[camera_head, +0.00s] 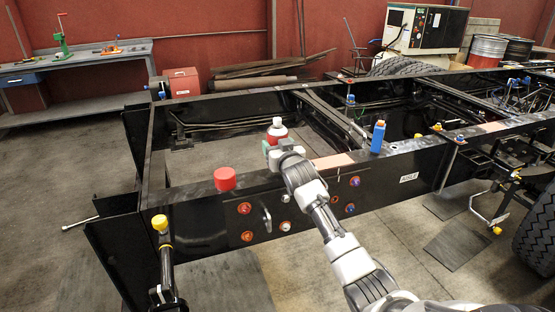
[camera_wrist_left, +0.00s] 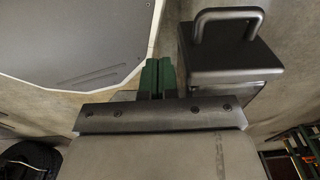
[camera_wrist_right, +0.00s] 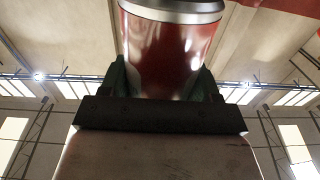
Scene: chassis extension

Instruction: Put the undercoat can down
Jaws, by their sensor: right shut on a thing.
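The undercoat can (camera_head: 277,131), red with a white upper part, is held by my right gripper (camera_head: 281,148) at the near black chassis rail (camera_head: 200,193). In the right wrist view the red can (camera_wrist_right: 170,52) stands between the two fingers (camera_wrist_right: 163,82), which are shut on it. Whether its base touches the rail is hidden by the gripper. A red cap-like cylinder (camera_head: 225,179) sits on the rail to the left. In the left wrist view my left gripper (camera_wrist_left: 158,77) is shut and empty; it is not in the head view.
A blue bottle (camera_head: 378,137) stands on the rail to the right, past a pinkish patch (camera_head: 333,161). A workbench (camera_head: 90,58) is at the back left. A black handled box (camera_wrist_left: 232,50) is close to my left gripper.

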